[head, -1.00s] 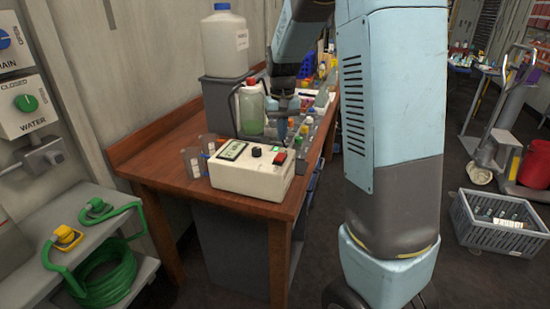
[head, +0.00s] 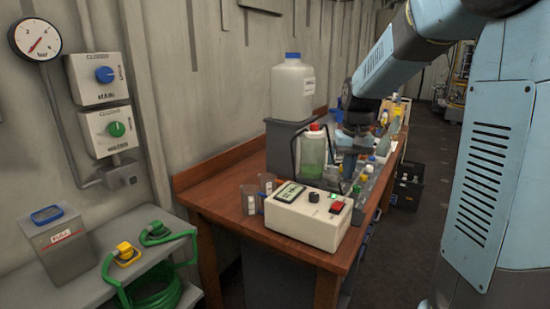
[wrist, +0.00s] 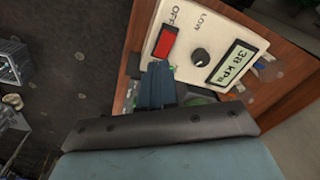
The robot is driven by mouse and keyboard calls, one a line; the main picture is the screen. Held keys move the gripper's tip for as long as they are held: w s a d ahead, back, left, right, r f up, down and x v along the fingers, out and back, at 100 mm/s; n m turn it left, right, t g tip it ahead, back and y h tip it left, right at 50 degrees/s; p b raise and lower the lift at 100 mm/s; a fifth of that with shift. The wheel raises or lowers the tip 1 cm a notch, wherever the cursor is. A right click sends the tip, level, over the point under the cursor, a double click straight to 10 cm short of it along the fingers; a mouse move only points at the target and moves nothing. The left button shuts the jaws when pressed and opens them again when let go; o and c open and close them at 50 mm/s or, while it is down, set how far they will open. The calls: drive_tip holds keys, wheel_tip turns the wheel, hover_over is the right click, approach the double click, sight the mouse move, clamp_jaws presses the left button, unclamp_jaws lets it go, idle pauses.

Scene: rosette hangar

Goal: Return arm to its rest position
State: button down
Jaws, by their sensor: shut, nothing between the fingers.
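My gripper (head: 347,186) hangs from my arm over the wooden workbench, pointing down beside the white control box (head: 304,221). In the wrist view its blue fingers (wrist: 158,78) are together with nothing between them. They overlap the near edge of the box there, close to its red switch (wrist: 165,41); I cannot tell whether they touch it. My light blue arm is bent, with its upper link at the right of the head view.
The workbench (head: 220,197) also holds a green-filled bottle (head: 313,152), a white jug (head: 293,88) on a grey block and two small cups (head: 250,200). A shelf with a green hose (head: 160,285) stands at the left. Dark floor is open beside the bench.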

drive_tip(key=s+r+t, duration=0.2)
drive_tip(key=s+r, duration=0.1)
drive_tip(key=s, duration=0.9)
drive_tip(key=s+a+r+n+t, duration=0.1)
drive_tip(key=s+r, duration=0.3)
drive_tip(key=s, duration=0.8)
drive_tip(key=shift+s+a+t, duration=0.2)
drive_tip(key=shift+s+t, duration=0.15)
drive_tip(key=shift+t, duration=0.55)
